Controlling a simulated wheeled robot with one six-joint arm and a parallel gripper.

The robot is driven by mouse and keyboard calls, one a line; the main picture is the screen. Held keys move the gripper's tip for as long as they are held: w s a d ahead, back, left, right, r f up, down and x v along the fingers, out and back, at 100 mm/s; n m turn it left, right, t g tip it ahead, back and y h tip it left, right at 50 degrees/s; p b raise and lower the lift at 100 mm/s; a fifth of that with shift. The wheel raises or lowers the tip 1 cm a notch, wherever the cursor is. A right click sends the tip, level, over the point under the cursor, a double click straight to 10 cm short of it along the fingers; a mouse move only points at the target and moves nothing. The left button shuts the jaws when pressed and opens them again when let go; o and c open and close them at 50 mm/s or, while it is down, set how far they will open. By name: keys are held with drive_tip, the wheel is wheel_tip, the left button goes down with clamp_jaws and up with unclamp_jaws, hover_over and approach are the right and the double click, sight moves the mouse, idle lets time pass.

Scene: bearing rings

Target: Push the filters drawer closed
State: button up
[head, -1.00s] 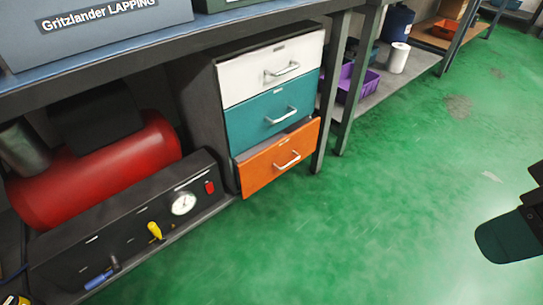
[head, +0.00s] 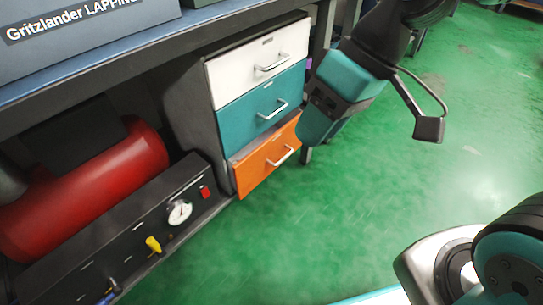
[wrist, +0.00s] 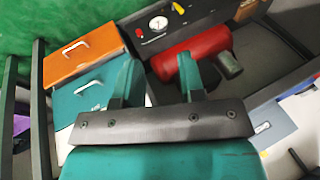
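A three-drawer cabinet stands under the bench, with a white drawer (head: 258,62) on top, a teal drawer (head: 262,108) in the middle and an orange drawer (head: 262,165) at the bottom. The orange drawer sticks out a little; the upper two look flush. Their labels are too small to read, so I cannot tell which is for filters. In the wrist view the orange drawer (wrist: 82,56) and teal drawer (wrist: 90,92) show at the left. My gripper (wrist: 156,72) has its two teal fingers apart with nothing between them. In the head view it hangs before the cabinet's right side, hiding the orange drawer's right end.
A red tank (head: 95,190) and a black panel with a gauge (head: 180,212) lie left of the cabinet. The bench top (head: 150,62) overhangs it, carrying a blue-grey bin (head: 90,25). The green floor (head: 300,230) in front is clear.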

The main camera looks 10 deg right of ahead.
drive_tip(key=w+d+f+m+t+y, duration=0.1)
drive_tip(key=w+d+f+m+y, duration=0.15)
drive_tip(key=w+f, duration=0.7)
drive_tip(key=w+d+f+m+t+y, duration=0.1)
drive_tip(key=w+f+m+t+y, duration=0.2)
drive_tip(key=w+f, duration=0.65)
drive_tip(key=w+d+f+m+t+y, duration=0.25)
drive_tip(key=w+d+f+m, duration=0.25)
drive_tip(key=d+f, duration=0.3)
drive_tip(key=m+t+h, duration=0.4)
drive_tip(key=m+t, duration=0.2)
drive_tip(key=m, duration=0.1)
approach(285, 156)
drive_tip(key=b+x, duration=0.3)
drive_tip(key=b, duration=0.3)
drive_tip(key=b+x, duration=0.3)
drive_tip(key=b, duration=0.3)
drive_tip(key=b+x, duration=0.4)
drive_tip(key=b, duration=0.2)
drive_tip(key=shift+f, duration=0.3)
clamp_jaws()
